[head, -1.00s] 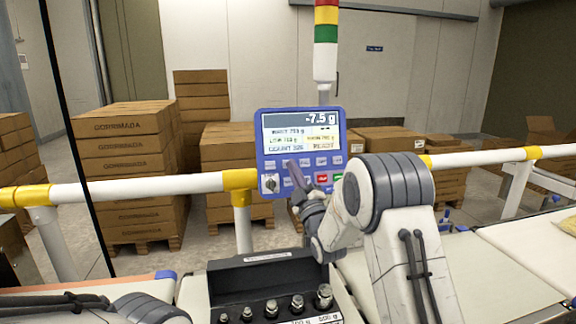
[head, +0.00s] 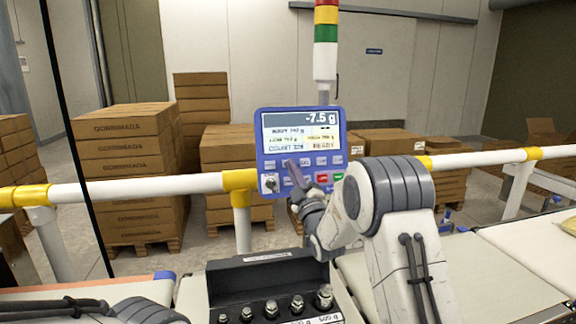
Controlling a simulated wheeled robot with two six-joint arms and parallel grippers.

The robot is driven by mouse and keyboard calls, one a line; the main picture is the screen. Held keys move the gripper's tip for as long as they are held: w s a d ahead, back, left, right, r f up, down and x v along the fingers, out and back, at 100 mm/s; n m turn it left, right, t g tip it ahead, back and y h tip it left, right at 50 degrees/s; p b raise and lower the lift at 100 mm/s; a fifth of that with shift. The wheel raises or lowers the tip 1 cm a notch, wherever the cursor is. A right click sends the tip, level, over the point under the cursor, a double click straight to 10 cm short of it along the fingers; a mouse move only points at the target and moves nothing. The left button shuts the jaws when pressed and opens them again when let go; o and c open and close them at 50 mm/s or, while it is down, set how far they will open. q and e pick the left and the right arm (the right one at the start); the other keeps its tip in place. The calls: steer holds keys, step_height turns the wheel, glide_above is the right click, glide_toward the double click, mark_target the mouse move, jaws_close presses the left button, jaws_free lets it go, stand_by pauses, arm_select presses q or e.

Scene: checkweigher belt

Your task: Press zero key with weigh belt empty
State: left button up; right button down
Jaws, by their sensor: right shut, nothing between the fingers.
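The blue control panel (head: 264,150) stands upright at the middle, and its screen (head: 298,132) reads -7.5 g. Rows of small keys, a red key (head: 322,179) and a rotary knob (head: 270,184) sit below the screen. My right gripper (head: 294,168) is shut and empty, its tip at the panel's key rows on the left of centre. It covers some keys; I cannot tell whether it touches one. The pale weigh belt (head: 465,265) is partly hidden behind my right arm; its visible part is bare. My left gripper is not in view; only part of my left arm shows at bottom left.
A dark box of steel weights (head: 262,275) stands in front of the panel. A white and yellow guard rail (head: 140,190) runs across behind. A signal tower (head: 325,45) rises above the panel. Stacked cartons (head: 125,150) stand beyond. A yellowish pack (head: 568,226) lies at the far right.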

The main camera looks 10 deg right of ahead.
steer(key=shift+w+f+b, duration=0.15)
steer(key=shift+w+b, duration=0.2)
steer(key=shift+w, duration=0.05)
stand_by(0.6)
steer(key=shift+s+r+b, duration=0.25)
steer(key=shift+s+b, duration=0.2)
steer(key=shift+s, duration=0.35)
steer(key=s+b, duration=0.1)
steer(key=s, duration=0.1)
steer(key=s+r, duration=0.1)
steer(key=s, duration=0.1)
steer(key=shift+s+r+b, duration=0.15)
steer(key=shift+s+b, duration=0.2)
steer(key=shift+s, duration=0.05)
